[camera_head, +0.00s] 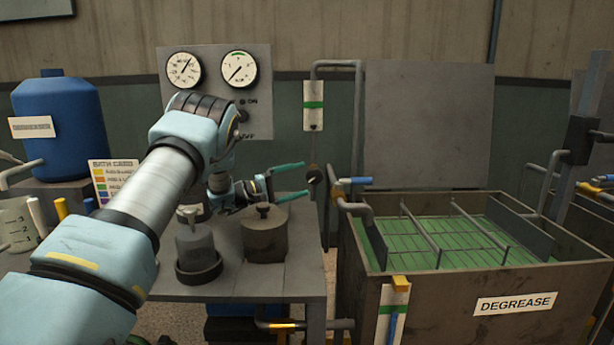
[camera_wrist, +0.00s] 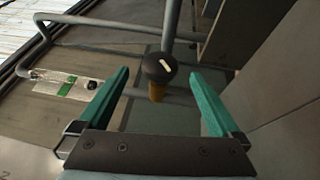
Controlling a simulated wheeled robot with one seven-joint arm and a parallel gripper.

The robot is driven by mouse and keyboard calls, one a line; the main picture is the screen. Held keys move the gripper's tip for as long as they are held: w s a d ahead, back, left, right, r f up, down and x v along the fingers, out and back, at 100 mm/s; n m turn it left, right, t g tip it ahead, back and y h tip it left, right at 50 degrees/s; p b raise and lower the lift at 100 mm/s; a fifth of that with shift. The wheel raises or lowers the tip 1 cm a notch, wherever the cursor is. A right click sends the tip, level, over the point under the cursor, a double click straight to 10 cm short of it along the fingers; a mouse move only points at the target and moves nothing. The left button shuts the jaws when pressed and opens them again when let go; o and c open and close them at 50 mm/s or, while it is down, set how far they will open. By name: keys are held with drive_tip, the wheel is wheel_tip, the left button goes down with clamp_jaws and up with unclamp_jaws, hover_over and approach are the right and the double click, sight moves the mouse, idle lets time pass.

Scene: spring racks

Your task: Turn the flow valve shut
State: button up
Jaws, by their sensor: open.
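The flow valve appears to be the round black knob (camera_head: 314,174) on the upright pipe below a white flow gauge with a green band (camera_head: 313,106). In the wrist view the knob (camera_wrist: 160,67) has a white mark on its face and a brass-coloured stem below. My gripper (camera_head: 306,178) is open, its green fingers pointing right toward the knob. In the wrist view the knob shows between the two fingers, apart from both. The gauge (camera_wrist: 68,87) lies left of the fingers there.
A blue-handled tap (camera_head: 354,181) sits just right of the knob, on the pipe beside the degrease tank (camera_head: 450,310). A panel with two dials (camera_head: 215,95) is behind.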

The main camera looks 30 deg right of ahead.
drive_tip(key=shift+s+d+r, duration=0.1)
drive_tip(key=shift+s+d, duration=0.05)
drive_tip(key=shift+d, duration=1.5)
drive_tip(key=c, duration=1.4)
drive_tip(key=shift+o, duration=0.2)
drive_tip(key=o, duration=1.4)
drive_tip(key=shift+c, duration=0.2)
drive_tip(key=shift+a, duration=0.1)
drive_tip(key=b, duration=0.2)
approach(307, 178)
drive_tip(key=shift+a, duration=0.4)
